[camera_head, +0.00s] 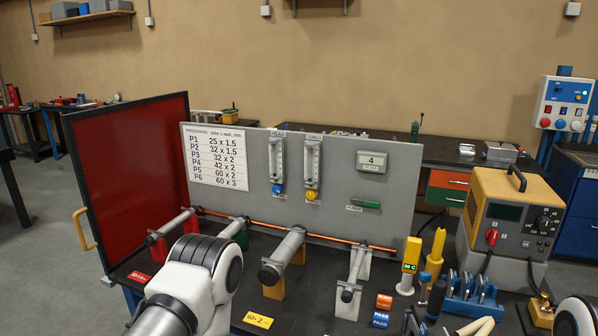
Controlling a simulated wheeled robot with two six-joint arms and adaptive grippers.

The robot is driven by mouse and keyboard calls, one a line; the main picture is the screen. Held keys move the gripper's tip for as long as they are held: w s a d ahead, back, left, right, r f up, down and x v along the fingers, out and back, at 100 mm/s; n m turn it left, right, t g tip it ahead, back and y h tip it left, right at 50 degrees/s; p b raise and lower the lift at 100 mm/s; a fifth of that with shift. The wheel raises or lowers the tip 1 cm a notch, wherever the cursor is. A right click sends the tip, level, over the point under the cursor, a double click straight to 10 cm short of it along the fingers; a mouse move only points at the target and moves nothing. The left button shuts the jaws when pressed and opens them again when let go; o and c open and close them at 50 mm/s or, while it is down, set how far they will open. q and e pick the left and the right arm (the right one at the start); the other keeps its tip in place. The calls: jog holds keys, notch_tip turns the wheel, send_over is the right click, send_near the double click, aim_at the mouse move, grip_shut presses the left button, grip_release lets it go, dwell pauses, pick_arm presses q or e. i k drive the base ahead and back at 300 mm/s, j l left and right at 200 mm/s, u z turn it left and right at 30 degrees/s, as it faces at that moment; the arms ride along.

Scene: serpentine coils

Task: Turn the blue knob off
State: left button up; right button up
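The blue knob (278,189) sits at the foot of the left clear flow tube (277,158) on the upright grey panel (350,205). Whether it is open or off is too small to tell. A yellow knob (311,195) sits below the right flow tube (312,160). A white link of my arm rises from the bottom, left of centre, in front of the bench. Another white link of mine shows at the bottom right corner. Neither gripper shows in this view, and nothing covers the blue knob.
Metal tubes on stands, including a thick one (283,258), lie before the panel. A red screen (130,170) stands at left. A yellow welding unit (510,225) with a red knob stands at right.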

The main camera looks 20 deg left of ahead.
aim_at(277, 189)
jog(key=i+j+z, duration=0.15)
jog(key=j, duration=0.25)
jog(key=i+j+z, duration=0.15)
jog(key=j, duration=0.3)
jog(key=i+j+z, duration=0.1)
jog(key=j, duration=0.35)
jog(key=i+j+z, duration=0.15)
jog(key=j, duration=0.3)
jog(key=k+j+z, duration=0.15)
jog(key=j, duration=0.3)
jog(key=k+j+z, duration=0.15)
jog(key=j, duration=0.25)
jog(key=k+j+z, duration=0.1)
jog(key=k+j, duration=0.2)
jog(key=k+j+z, duration=0.15)
jog(key=j, duration=0.3)
jog(key=k, duration=0.05)
